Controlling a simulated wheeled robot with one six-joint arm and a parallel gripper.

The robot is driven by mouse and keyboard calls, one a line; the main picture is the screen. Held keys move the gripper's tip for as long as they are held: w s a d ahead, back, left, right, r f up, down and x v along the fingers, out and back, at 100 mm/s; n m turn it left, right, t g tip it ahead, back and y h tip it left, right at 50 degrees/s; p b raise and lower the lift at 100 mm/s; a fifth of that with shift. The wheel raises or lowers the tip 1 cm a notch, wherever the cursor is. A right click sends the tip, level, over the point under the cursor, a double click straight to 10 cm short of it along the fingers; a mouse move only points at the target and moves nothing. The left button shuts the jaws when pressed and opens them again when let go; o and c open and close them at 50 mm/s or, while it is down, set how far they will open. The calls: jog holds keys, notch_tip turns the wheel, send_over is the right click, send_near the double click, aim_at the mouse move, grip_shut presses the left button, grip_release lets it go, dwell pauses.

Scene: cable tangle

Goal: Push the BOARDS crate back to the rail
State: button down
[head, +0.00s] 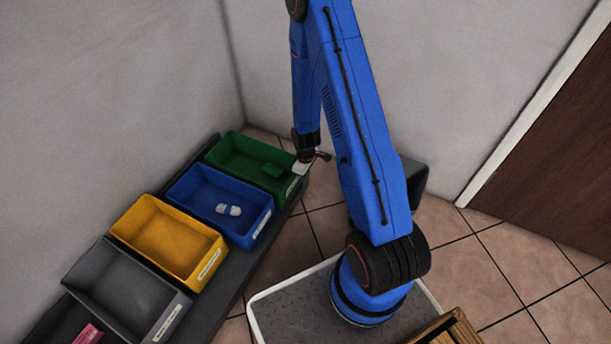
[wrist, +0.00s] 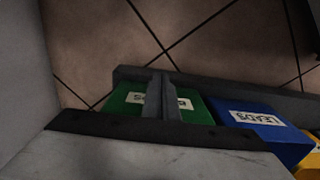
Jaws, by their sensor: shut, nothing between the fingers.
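The green crate (head: 236,146) is at the far end of the row in the head view, with a flat green piece (head: 273,170) inside. It also shows in the wrist view (wrist: 122,104), its pale label partly covered by my fingers, so I cannot read the whole word. I take it for the BOARDS crate. My gripper (head: 301,168) is shut and empty, at the crate's front right side. In the wrist view its fingers (wrist: 158,92) stand in front of the label. I cannot tell whether they touch the crate. I cannot clearly make out the rail.
A blue crate (head: 190,195) labelled LEADS, holding small white items (head: 228,210), stands beside the green one. A yellow crate (head: 168,240) and a grey crate (head: 125,285) follow on the dark shelf (head: 228,306). A grey bin (head: 417,178) stands behind my arm. Tiled floor lies in front.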

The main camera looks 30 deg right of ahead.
jog(key=shift+w+a+f, duration=0.6)
jog(key=shift+w+f, duration=0.2)
jog(key=shift+f, duration=0.05)
jog(key=shift+w+a+f, duration=0.6)
jog(key=shift+w+f, duration=0.2)
jog(key=w+a, duration=0.2)
jog(key=w, duration=0.1)
jog(key=w+a, duration=0.4)
jog(key=w, duration=0.1)
jog(key=shift+w+a, duration=0.15)
jog(key=shift+w, duration=0.2)
jog(key=shift+s, duration=0.1)
